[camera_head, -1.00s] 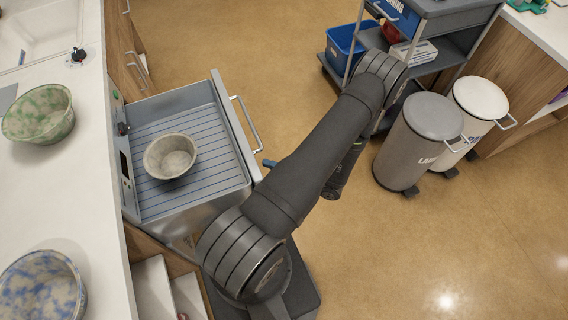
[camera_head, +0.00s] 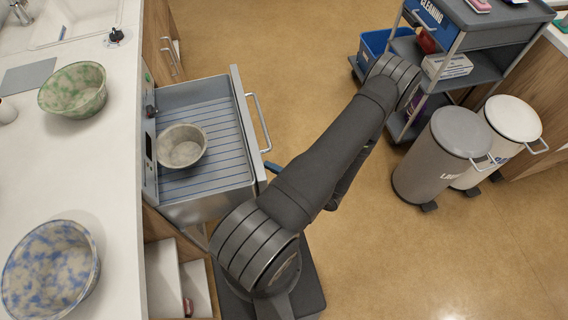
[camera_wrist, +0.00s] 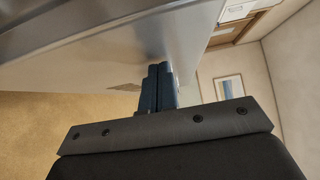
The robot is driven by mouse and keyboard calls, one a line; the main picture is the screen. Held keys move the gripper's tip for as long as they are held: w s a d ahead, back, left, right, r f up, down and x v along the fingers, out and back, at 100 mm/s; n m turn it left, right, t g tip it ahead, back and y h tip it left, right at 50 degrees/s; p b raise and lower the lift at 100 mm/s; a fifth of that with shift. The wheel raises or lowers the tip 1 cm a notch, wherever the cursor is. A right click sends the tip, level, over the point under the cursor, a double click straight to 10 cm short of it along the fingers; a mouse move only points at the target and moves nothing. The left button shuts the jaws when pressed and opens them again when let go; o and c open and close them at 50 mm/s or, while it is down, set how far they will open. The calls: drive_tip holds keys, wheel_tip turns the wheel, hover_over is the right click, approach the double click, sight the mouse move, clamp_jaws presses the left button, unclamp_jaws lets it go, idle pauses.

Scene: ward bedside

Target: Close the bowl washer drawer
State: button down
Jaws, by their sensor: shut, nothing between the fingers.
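The bowl washer drawer (camera_head: 222,92) is pulled out from the counter front, with a ribbed rack inside and a bar handle (camera_head: 259,122) on its front. A grey bowl (camera_head: 181,146) sits upright in it. My gripper's blue fingertips (camera_head: 273,167) show just right of the drawer's near front corner; my arm hides the rest. In the wrist view my gripper (camera_wrist: 158,86) is shut and empty, its fingers close to a large grey metal panel (camera_wrist: 120,45), which looks like the drawer front. I cannot tell whether they touch it.
A green-speckled bowl (camera_head: 72,91) and a blue-speckled bowl (camera_head: 50,270) stand on the white counter (camera_head: 105,170). A cleaning cart (camera_head: 480,62) and two lidded bins, one grey (camera_head: 428,160) and one white (camera_head: 512,125), stand at the right. The floor beyond the drawer is clear.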

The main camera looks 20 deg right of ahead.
drive_tip(key=a, duration=2.3)
drive_tip(key=shift+d, duration=0.1)
